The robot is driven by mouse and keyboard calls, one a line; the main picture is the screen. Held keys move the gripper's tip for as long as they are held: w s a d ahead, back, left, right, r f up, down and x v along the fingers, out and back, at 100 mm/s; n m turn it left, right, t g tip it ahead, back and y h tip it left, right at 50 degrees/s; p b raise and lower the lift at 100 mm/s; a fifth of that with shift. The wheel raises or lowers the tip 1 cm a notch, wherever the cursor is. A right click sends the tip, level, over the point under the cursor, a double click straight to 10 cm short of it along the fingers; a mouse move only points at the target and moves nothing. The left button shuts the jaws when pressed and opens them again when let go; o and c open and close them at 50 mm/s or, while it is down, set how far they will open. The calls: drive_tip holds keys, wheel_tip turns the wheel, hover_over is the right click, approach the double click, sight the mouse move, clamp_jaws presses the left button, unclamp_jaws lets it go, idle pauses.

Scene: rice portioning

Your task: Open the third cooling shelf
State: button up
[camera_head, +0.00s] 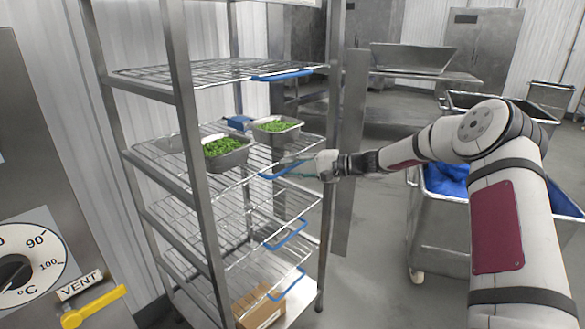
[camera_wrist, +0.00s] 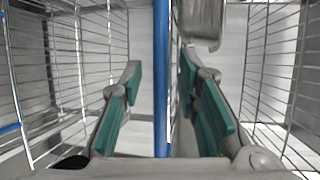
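A metal cooling rack (camera_head: 190,130) holds several wire shelves with blue handles. The shelf with the food pans (camera_head: 165,165) is second from the top. My gripper (camera_head: 290,165) is at this shelf's blue handle (camera_head: 272,176). In the wrist view, the blue handle bar (camera_wrist: 160,100) runs between the two teal-padded fingers of my gripper (camera_wrist: 161,68). The fingers are apart, with a gap on each side of the bar. Other blue handles are on the top shelf (camera_head: 283,75) and on the lower shelves (camera_head: 286,235), (camera_head: 288,286).
Two metal pans of green food (camera_head: 228,160), (camera_head: 277,135) sit on the shelf at the gripper. A cardboard box (camera_head: 258,308) is at the rack's bottom. A cart with blue contents (camera_head: 447,182) stands right. A control panel (camera_head: 45,220) is at left. Floor between rack and cart is clear.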

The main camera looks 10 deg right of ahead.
clamp_jaws()
drive_tip(key=s+d+p, duration=0.5)
drive_tip(key=s+d, duration=0.3)
drive_tip(key=s, duration=0.4)
drive_tip(key=s+d+p, duration=0.6)
drive_tip(key=s+d, duration=0.3)
drive_tip(key=s, duration=0.3)
drive_tip(key=shift+d, duration=0.25)
unclamp_jaws()
drive_tip(key=v, duration=1.2)
